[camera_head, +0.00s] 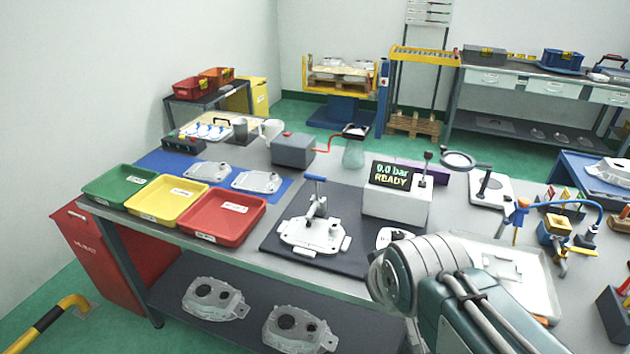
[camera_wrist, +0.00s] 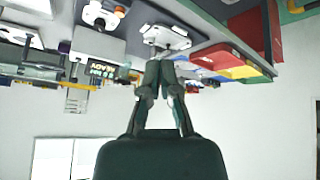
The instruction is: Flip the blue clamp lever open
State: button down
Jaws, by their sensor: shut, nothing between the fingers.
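The clamp lever's blue handle (camera_head: 315,178) tops an upright metal clamp in the head view. The clamp stands on a pale fixture plate (camera_head: 300,234) on a dark mat (camera_head: 272,243). In the wrist view, which is upside down, a pale plate that looks like this fixture (camera_wrist: 178,40) shows just beyond my fingertips; the blue handle cannot be made out there. My gripper (camera_wrist: 159,63) is shut and empty, apart from the plate as far as I can tell. The head view shows my arm at the lower right but not the fingers.
Green (camera_head: 118,184), yellow (camera_head: 166,200) and red (camera_head: 221,217) trays stand left of the mat. A display box (camera_head: 397,207) reading "0.0 bar READY" stands right of the clamp. Castings (camera_head: 296,330) lie on the lower shelf.

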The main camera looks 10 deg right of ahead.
jog(key=w+f+n+t+y, duration=0.2)
jog(key=w+n, duration=0.6)
jog(key=w, duration=0.6)
jog(key=w+a+f+n+t+y, duration=0.1)
jog(key=w+f+n+t, duration=0.4)
jog(key=w, duration=0.9)
jog(key=n+t+y, duration=0.1)
jog(key=n+t, duration=0.1)
jog(key=n, duration=0.2)
jog(key=shift+w+n, duration=0.25)
jog(key=shift+n, duration=0.05)
send_near(310, 177)
jog(key=w+a, duration=0.2)
jog(key=a, duration=0.1)
jog(key=w, duration=0.2)
jog(key=w+d+f, duration=0.1)
jog(key=shift+w+f, duration=0.15)
jog(key=shift+w, duration=0.15)
jog(key=shift+w+d, duration=0.35)
jog(key=shift+w, duration=0.05)
jog(key=shift+a, duration=0.1)
